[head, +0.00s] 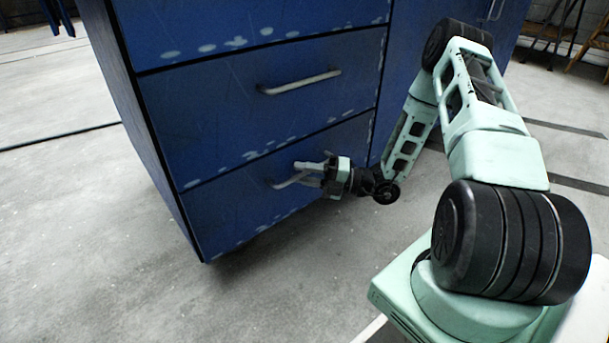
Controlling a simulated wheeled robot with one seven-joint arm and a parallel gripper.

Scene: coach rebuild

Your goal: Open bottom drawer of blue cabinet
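The blue cabinet (245,105) stands in the middle of the head view, with worn, paint-chipped drawer fronts. Its bottom drawer (225,208) is shut, its front flush with the drawer above. The bottom drawer's pale bar handle (284,183) shows at its left end; the rest is hidden behind my gripper. My gripper (308,173) is at this handle, one finger above it and one below. The fingers look spread, with a gap wider than the bar. Whether either finger touches the handle is too small to tell.
The middle drawer, with its own bar handle (300,82), is shut above. The grey concrete floor (290,285) in front of and left of the cabinet is clear. Wooden-legged furniture (592,45) stands at the far right back.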

